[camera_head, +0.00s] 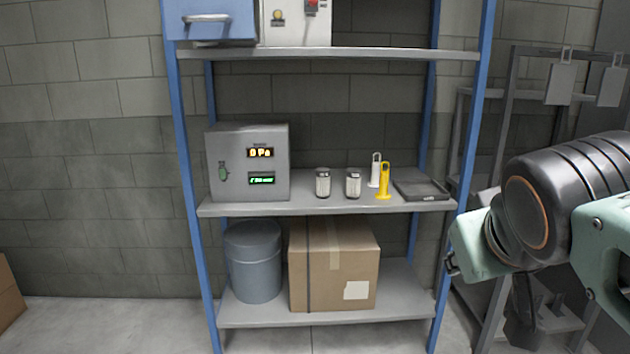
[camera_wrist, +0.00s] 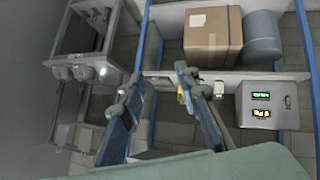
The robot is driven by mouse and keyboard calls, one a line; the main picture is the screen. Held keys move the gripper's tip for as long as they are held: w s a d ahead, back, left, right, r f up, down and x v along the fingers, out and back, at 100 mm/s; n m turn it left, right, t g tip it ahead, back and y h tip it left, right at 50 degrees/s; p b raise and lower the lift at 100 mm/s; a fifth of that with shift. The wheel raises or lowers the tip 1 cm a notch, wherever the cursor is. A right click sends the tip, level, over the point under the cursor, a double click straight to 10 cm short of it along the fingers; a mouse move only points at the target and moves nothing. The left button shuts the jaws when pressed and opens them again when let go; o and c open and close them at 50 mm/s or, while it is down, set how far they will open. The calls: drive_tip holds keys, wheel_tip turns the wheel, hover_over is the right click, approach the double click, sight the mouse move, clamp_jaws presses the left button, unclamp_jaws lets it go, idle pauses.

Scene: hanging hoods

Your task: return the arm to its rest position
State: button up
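My arm (camera_head: 540,210) reaches into the right side of the head view, in front of the dark rack and to the right of the blue-post shelf. My gripper (camera_wrist: 158,78) shows in the wrist view as two blue fingers spread apart, with nothing held between them. The wrist view looks at the shelf upside down. The fingers cover part of the middle shelf there. In the head view I cannot make out the fingers clearly.
The shelf (camera_head: 330,53) holds a grey display box (camera_head: 235,185), two small jars (camera_head: 322,183), white and yellow handled pieces (camera_head: 383,182) and a dark tray (camera_head: 420,186). Below are a cardboard box (camera_head: 335,265) and grey drum (camera_head: 253,265). A dark rack (camera_head: 500,130) stands right.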

drive_tip(key=s+a+f+m+g+y, duration=0.1)
drive_tip(key=s+a+f+g+y, duration=0.1)
drive_tip(key=s+a+f, duration=0.35)
drive_tip(key=s+a+f+g+y, duration=0.1)
drive_tip(key=s+a+f+g, duration=0.15)
drive_tip(key=f, duration=0.65)
wheel_tip(320, 180, up, 16)
drive_tip(key=w+p, duration=0.1)
drive_tip(key=p, duration=1.4)
drive_tip(key=shift+a+f+t, duration=0.2)
drive_tip(key=shift+t, duration=0.15)
drive_tip(key=shift+a, duration=0.2)
